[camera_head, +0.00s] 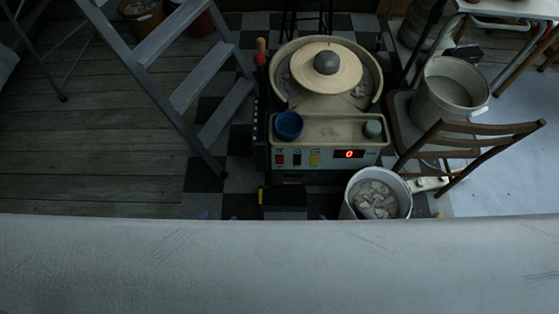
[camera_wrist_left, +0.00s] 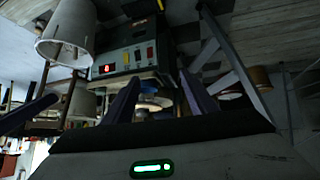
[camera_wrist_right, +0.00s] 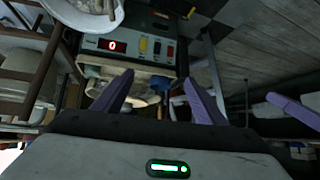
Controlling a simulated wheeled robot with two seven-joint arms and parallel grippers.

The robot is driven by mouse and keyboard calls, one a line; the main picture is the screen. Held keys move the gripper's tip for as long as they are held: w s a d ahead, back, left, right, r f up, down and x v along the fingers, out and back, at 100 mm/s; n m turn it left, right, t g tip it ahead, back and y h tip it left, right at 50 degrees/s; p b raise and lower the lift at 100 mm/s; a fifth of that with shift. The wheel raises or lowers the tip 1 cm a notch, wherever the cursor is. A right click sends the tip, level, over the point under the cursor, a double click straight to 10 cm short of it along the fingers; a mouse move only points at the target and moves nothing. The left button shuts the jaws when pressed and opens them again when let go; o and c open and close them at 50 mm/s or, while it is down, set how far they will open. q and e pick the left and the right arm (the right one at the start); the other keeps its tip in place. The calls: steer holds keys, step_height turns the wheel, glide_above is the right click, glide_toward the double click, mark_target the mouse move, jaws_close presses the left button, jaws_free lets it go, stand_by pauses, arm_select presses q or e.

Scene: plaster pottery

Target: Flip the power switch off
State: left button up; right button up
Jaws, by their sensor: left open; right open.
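The pottery wheel's front panel (camera_head: 330,158) carries a red switch (camera_head: 279,160), a black switch (camera_head: 297,159), a yellow switch (camera_head: 314,158) and a lit red display (camera_head: 348,154) reading 0. No readable label shows which is the power switch. The red switch also shows in the right wrist view (camera_wrist_right: 170,51). My left gripper (camera_wrist_left: 160,90) is open and empty, with the panel beyond its purple fingers. My right gripper (camera_wrist_right: 158,92) is open and empty, facing the panel and apart from it. In the head view only small purple tips show above the pale foreground surface.
A bucket of pale chunks (camera_head: 376,196) stands right of the panel's front. A wooden chair (camera_head: 470,135) and a large bucket (camera_head: 449,92) are farther right. A grey stepladder (camera_head: 185,75) stands left. A blue cup (camera_head: 288,125) sits on the wheel's tray.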

steer(key=shift+f, duration=0.1)
steer(key=c, duration=0.3)
steer(key=w+a+f+n+b, duration=0.1)
steer(key=w+a+b, duration=0.1)
steer(key=w+a+f+n+y+b, duration=0.1)
steer(key=w+a+f+b, duration=0.1)
steer(key=w+a+f+n+y+b, duration=0.1)
steer(key=w+a+f, duration=0.1)
steer(key=a, duration=0.1)
steer(key=shift+f+b, duration=0.15)
steer(key=shift+b, duration=0.25)
jaws_close()
steer(key=w+a+f+n+g+y+b, duration=0.1)
steer(key=w+a+f+n+g+b, duration=0.1)
steer(key=w+a+f+n+b, duration=0.35)
arm_select(q)
step_height(320, 180, down, 11)
steer(key=w+d+h+b, duration=0.1)
steer(key=w+d+b, duration=0.1)
steer(key=b, duration=0.5)
steer(key=shift+w+d+b, duration=0.4)
steer(key=shift+d, duration=0.05)
arm_select(e)
steer(key=w+d+f+n+g+h, duration=0.1)
steer(key=w+d+f+n, duration=0.1)
steer(key=w+f+n, duration=0.4)
steer(key=w+f, duration=0.1)
steer(key=w, duration=0.2)
steer(key=shift+w+f, duration=0.15)
steer(key=shift+w, duration=0.1)
